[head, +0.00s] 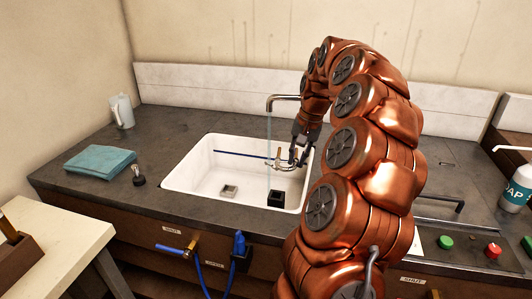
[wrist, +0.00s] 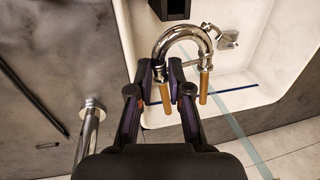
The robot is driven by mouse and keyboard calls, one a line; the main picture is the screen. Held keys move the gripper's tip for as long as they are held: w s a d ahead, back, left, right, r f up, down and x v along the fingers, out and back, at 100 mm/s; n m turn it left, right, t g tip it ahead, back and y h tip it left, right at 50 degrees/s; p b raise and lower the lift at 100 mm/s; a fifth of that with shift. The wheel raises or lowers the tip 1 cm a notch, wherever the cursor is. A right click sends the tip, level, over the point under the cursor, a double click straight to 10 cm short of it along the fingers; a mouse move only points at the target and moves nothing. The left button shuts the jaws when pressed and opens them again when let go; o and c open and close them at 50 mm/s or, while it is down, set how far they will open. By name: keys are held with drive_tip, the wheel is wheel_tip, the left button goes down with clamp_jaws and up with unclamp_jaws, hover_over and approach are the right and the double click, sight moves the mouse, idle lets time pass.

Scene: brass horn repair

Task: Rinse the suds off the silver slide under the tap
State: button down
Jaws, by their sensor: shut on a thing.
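The silver slide shows in the wrist view (wrist: 184,42) as a shiny U-shaped tube with brass-coloured ends. My gripper (wrist: 172,88) is shut on one leg of it. In the head view the slide (head: 284,164) hangs inside the white sink (head: 190,174), below my gripper (head: 298,150). The tap (head: 284,98) stands at the back of the sink. A thin pale stream of water (head: 268,130) falls from its spout, right beside the slide. I cannot tell whether the water touches the slide. I can make out no clear suds on it.
A teal cloth (head: 100,160), a jug (head: 121,111) and a dark-based small item (head: 138,176) stand left. A soap bottle (head: 520,187) stands right.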

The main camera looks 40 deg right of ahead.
drive_tip(key=shift+s+r, duration=0.1)
idle(0.6)
drive_tip(key=s+r, duration=0.4)
drive_tip(key=shift+s+d+b, duration=0.3)
drive_tip(key=shift+s+b, duration=0.1)
